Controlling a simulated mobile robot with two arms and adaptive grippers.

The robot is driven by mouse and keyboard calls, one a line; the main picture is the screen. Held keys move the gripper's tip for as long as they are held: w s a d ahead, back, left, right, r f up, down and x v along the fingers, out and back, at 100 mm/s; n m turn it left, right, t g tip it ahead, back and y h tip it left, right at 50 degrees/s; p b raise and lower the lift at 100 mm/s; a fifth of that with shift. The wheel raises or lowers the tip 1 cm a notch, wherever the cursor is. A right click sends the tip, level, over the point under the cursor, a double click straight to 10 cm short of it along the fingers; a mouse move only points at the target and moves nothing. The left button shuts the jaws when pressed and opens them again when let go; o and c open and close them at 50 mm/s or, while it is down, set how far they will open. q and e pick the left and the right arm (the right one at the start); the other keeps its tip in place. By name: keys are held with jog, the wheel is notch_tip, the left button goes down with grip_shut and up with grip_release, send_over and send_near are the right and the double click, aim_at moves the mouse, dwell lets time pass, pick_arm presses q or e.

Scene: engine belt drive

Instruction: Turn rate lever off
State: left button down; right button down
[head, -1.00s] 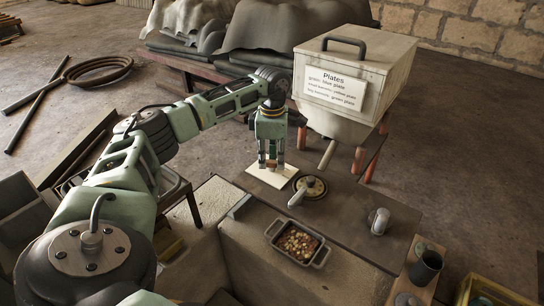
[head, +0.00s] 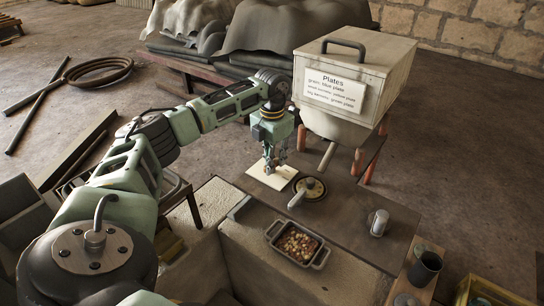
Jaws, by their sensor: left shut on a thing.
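My left gripper (head: 272,168) points down over a cream plate (head: 285,176) on the dark bench top. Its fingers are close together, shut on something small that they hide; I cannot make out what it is. Just right of it is a round brass-coloured dial (head: 316,187) with a grey lever handle (head: 297,201) reaching toward the lower left. The gripper stands apart from that handle. No label shows which part is the rate lever. My right gripper is not in view.
A pale box labelled "Plates" (head: 388,65) stands on a hopper behind the bench. A two-handled dish of small pieces (head: 297,245) sits in front. A grey rounded fitting (head: 379,222) and a dark cup (head: 425,268) are to the right. Bench space (head: 345,215) between them is clear.

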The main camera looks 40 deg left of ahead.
pick_arm(q)
jog(key=shift+w+r+n, duration=0.1)
jog(key=shift+r+n, duration=0.05)
jog(key=shift+n, duration=0.75)
jog(key=c, duration=1.7)
grip_release()
notch_tip(320, 180, up, 12)
jog(key=shift+f, duration=0.1)
